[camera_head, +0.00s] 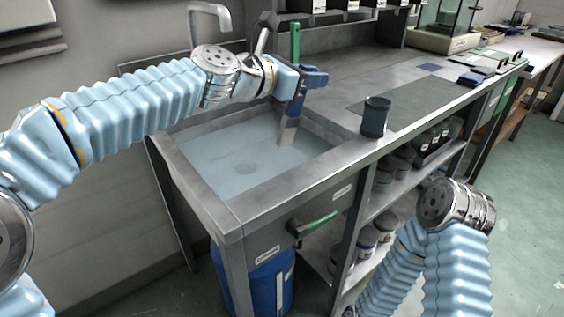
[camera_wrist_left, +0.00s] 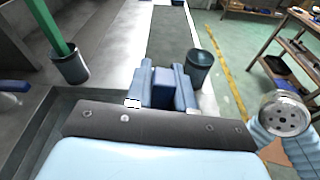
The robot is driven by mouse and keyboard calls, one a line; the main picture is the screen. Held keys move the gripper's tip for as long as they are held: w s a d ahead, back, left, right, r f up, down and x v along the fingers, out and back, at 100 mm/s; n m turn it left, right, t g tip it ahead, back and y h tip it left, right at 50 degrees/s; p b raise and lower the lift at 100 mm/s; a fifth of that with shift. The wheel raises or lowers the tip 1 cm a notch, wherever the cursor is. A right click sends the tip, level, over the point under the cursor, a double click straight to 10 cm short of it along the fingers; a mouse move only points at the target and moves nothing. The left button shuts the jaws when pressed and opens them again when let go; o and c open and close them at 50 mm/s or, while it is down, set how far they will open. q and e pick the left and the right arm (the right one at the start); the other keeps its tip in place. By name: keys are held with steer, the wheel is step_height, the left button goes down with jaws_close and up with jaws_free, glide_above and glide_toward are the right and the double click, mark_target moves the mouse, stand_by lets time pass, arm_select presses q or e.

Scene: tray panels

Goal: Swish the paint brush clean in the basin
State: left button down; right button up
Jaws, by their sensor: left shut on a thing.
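My left gripper (camera_head: 303,82) is above the far right part of the basin (camera_head: 190,185), shut on an upright paint brush. The brush's blue-looking handle sits between the fingers, and its grey-brown lower end (camera_head: 288,132) points down to the water (camera_head: 235,150). Whether the tip is under the surface is hard to tell. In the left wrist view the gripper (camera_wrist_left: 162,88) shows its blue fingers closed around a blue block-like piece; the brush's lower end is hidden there. My right gripper is out of view; only part of that arm shows.
A dark cup (camera_head: 375,117) stands on the counter right of the basin. A green handle (camera_head: 294,42) rises behind my left gripper; in the wrist view it stands in a dark pot (camera_wrist_left: 70,68). A tap (camera_head: 210,15) is at the back. A green-handled object (camera_head: 315,222) projects at the basin's front.

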arm_select(q)
step_height(320, 180, up, 12)
steer(key=shift+r, duration=0.1)
stand_by(0.6)
stand_by(0.9)
